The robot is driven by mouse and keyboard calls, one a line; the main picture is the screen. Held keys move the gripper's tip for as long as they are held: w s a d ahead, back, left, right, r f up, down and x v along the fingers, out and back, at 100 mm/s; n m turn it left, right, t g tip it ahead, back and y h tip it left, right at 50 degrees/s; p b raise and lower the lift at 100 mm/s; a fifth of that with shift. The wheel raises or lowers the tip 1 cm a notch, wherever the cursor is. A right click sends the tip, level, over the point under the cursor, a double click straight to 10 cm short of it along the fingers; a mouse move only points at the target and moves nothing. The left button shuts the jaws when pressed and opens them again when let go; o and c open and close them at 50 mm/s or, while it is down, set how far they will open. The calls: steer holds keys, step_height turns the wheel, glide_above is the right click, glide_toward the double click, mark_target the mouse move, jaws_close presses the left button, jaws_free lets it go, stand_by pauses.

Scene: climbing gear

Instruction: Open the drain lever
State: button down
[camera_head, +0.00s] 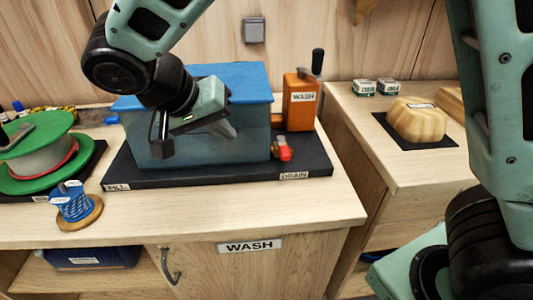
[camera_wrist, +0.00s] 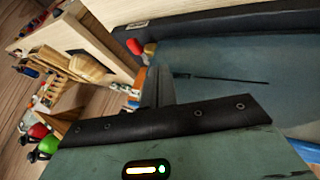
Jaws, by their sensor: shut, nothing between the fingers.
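The drain lever (camera_head: 283,152) is a small red handle on a fitting at the lower right front of the blue wash tank (camera_head: 190,143), above the label DRAIN. In the wrist view the red lever (camera_wrist: 134,46) shows near the top, next to a pale yellowish fitting. My gripper (camera_head: 228,131) is in front of the tank, left of and a little above the lever, apart from it. Its fingers (camera_wrist: 158,84) are shut and empty in the wrist view. Whether the tank's front is touched cannot be told.
The tank stands on a black tray (camera_head: 220,180). An orange WASH box (camera_head: 300,110) with an upright black handle stands behind the lever. A green spool (camera_head: 40,150) and a blue rope spool (camera_head: 75,205) are at left. The counter front is clear.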

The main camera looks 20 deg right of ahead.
mark_target(283, 147)
steer(key=d+f+p, duration=0.1)
steer(key=d+f, duration=0.7)
steer(key=d, duration=0.1)
steer(key=shift+w+d+p, duration=0.25)
steer(key=shift+w+p, duration=0.15)
steer(key=shift+w, duration=0.05)
steer(key=shift+s+b, duration=0.1)
steer(key=shift+b, duration=0.2)
